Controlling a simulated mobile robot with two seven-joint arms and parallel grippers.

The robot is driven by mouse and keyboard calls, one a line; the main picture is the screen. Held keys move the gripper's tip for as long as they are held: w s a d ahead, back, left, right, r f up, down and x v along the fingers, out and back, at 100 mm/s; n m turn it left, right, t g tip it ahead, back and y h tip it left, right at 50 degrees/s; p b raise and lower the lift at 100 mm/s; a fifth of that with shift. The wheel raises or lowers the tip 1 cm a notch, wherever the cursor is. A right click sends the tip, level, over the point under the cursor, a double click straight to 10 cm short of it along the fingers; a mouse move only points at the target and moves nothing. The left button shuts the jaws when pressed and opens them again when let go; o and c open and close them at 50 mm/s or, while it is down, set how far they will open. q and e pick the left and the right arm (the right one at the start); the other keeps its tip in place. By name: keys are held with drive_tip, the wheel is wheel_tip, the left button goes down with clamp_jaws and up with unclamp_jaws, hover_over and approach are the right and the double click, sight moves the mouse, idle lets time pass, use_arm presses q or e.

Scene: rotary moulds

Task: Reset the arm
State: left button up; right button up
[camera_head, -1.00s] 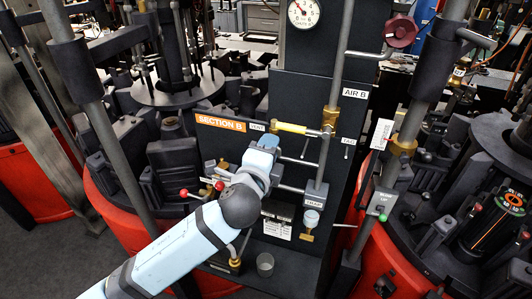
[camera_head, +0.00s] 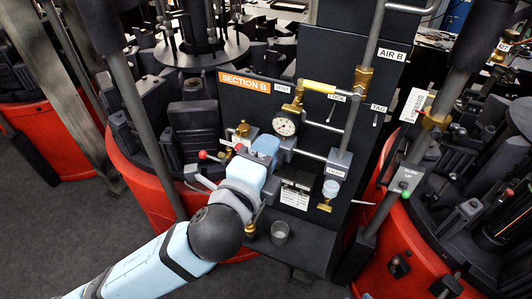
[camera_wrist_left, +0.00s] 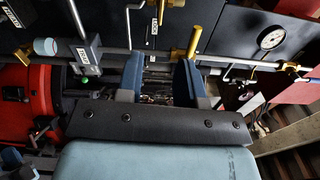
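My left arm, pale blue with a dark round joint, reaches in from the lower left of the head view. Its left gripper (camera_head: 272,150) is in front of the Section B panel (camera_head: 238,110), just below a small pressure gauge (camera_head: 285,123). In the left wrist view the two blue fingers of the left gripper (camera_wrist_left: 158,80) stand apart with nothing gripped between them. Behind the gap are panel parts I cannot make out clearly. The right arm and gripper are not in view.
A yellow valve handle (camera_head: 318,87) and grey pipes are close above the gripper. A red-knobbed lever (camera_head: 202,154) is to its left. A small cup (camera_head: 280,232) stands on the panel's ledge. Red-based mould machines flank the panel. Open floor (camera_head: 50,240) lies at lower left.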

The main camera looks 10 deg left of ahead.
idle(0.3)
use_arm(q)
drive_tip(key=a+f+n+g, duration=0.2)
drive_tip(key=f+n, duration=0.2)
drive_tip(key=f, duration=0.5)
drive_tip(key=a+f+n+g, duration=0.25)
drive_tip(key=f+n, duration=0.25)
drive_tip(key=f, duration=0.4)
drive_tip(key=s+a+f+n+g+y, duration=0.1)
drive_tip(key=s+a+f+n, duration=0.4)
drive_tip(key=f, duration=0.4)
drive_tip(key=s+a+f+n+y, duration=0.1)
drive_tip(key=s+a+f+n, duration=0.4)
drive_tip(key=s+f, duration=0.3)
wheel_tip(320, 180, down, 2)
drive_tip(key=shift+s+a+f+n+g+y, duration=0.2)
drive_tip(key=shift+a+n+g+y, duration=0.15)
drive_tip(key=shift+a, duration=0.25)
